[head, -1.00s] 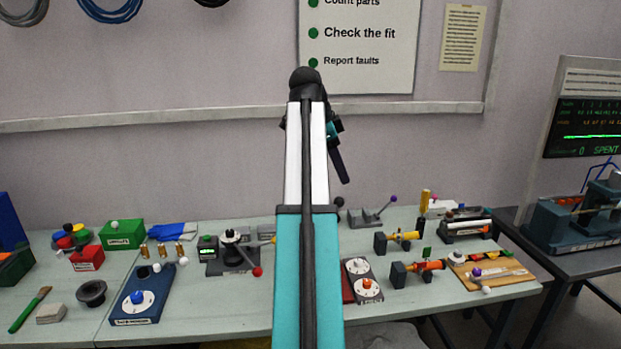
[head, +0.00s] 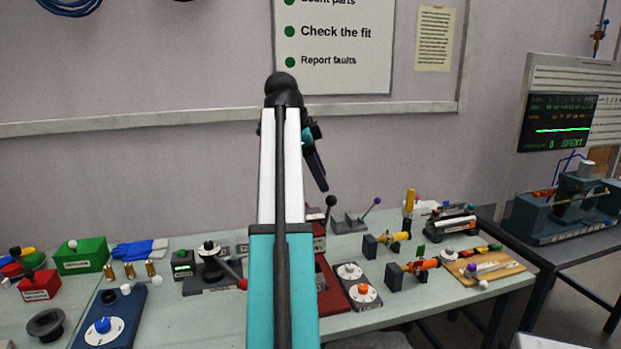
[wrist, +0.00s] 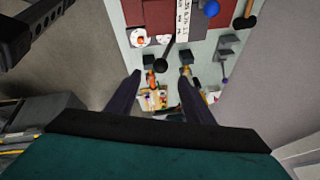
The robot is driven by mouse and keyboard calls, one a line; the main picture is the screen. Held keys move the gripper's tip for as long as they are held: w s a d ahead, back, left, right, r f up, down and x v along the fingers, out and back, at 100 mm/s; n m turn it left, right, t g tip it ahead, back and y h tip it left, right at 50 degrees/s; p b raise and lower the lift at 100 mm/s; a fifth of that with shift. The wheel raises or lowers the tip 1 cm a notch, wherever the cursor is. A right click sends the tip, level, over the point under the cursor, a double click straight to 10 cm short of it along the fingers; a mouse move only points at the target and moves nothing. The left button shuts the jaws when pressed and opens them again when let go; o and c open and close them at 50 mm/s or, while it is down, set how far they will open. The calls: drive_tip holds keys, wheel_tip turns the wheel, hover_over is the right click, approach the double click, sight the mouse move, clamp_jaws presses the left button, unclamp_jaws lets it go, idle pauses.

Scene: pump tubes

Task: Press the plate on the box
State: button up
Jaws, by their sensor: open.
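My gripper (head: 315,168) is raised above the bench at the end of the upright arm, well clear of everything on the table. In the wrist view its two dark fingers (wrist: 159,78) are spread with nothing between them. Several boxes stand on the bench: a green box (head: 82,256) with a white knob and a red box (head: 38,286) at the left, and a dark red unit (head: 331,290) partly hidden behind my arm. I cannot tell which box bears the plate. In the wrist view a red block (wrist: 158,15) lies at the top.
A blue dial box (head: 108,322), a lever device (head: 212,270), a two-dial panel (head: 357,285), orange tube stands (head: 420,266) and a wooden board (head: 487,268) crowd the pale bench. A dark table with a pump machine (head: 570,212) stands at right. The air around my gripper is clear.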

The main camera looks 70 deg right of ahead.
drive_tip(key=shift+w+a, duration=0.1)
drive_tip(key=shift+w, duration=0.15)
drive_tip(key=p+x, duration=0.2)
drive_tip(key=x, duration=1.1)
drive_tip(key=shift+f, duration=0.35)
drive_tip(key=c, duration=1.1)
drive_tip(key=shift+s+a+f+t+h+b, duration=0.3)
drive_tip(key=shift+s+a+f+h+b, duration=0.05)
drive_tip(key=shift+s+a+f+h, duration=0.1)
drive_tip(key=shift+w+d, duration=0.1)
drive_tip(key=shift+s+a+f+t+h+b, duration=0.25)
drive_tip(key=shift+s+a+f+t+b, duration=0.1)
drive_tip(key=shift+a+f+b, duration=0.25)
drive_tip(key=shift+d, duration=0.1)
